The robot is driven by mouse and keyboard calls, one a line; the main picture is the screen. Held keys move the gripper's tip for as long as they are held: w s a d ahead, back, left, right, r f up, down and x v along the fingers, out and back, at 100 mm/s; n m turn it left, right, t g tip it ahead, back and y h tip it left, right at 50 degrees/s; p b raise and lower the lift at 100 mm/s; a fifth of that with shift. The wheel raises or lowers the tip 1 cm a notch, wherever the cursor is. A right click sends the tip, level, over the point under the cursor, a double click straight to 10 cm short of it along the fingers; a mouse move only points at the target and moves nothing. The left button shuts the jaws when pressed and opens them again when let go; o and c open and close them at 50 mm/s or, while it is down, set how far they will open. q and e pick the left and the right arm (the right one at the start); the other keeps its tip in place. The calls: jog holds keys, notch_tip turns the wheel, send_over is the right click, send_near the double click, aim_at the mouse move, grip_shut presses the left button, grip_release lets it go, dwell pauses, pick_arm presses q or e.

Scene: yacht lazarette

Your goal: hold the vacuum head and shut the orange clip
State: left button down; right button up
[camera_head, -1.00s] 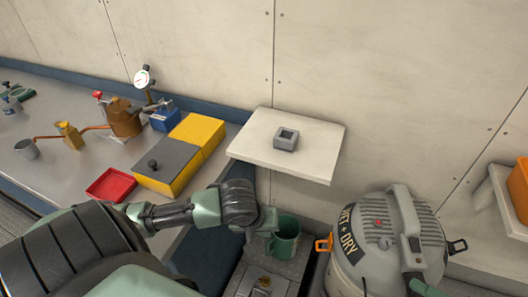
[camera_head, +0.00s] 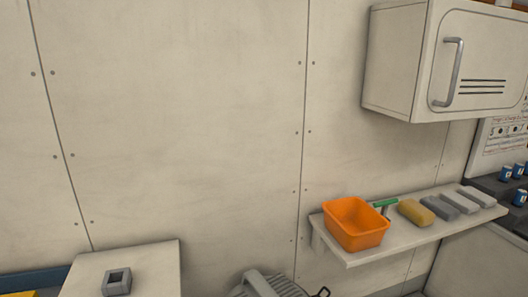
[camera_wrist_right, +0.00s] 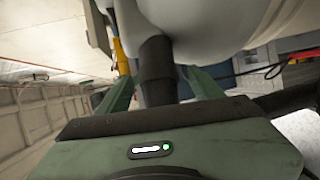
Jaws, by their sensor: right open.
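The grey ribbed top and carry handle of the vacuum head (camera_head: 266,287) show at the bottom edge of the head view; the rest is cut off. The orange clip is out of the head view. In the right wrist view, my right gripper (camera_wrist_right: 160,90) is open, with a finger either side of a dark tube (camera_wrist_right: 158,68). The tube runs up to a large pale rounded body (camera_wrist_right: 215,25). I cannot tell if the fingers touch the tube. A yellow-orange strip (camera_wrist_right: 121,57) stands beyond the left finger; I cannot tell if it is the clip. My left gripper is out of view.
A wall shelf (camera_head: 420,236) holds an orange bin (camera_head: 352,224), a yellow sponge (camera_head: 416,212) and grey blocks (camera_head: 457,204). A white cabinet (camera_head: 400,65) hangs above. A pale ledge (camera_head: 150,265) with a grey square block (camera_head: 117,282) is at lower left.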

jog(key=v, duration=1)
jog(key=shift+d, duration=0.4)
jog(key=shift+s, duration=0.1)
jog(key=o, duration=0.5)
jog(key=shift+o, duration=0.2)
jog(key=d+r, duration=0.3)
jog(key=d, duration=0.3)
jog(key=shift+s+d+r+b, duration=0.3)
jog(key=shift+d+b, duration=0.05)
jog(key=shift+b, duration=0.1)
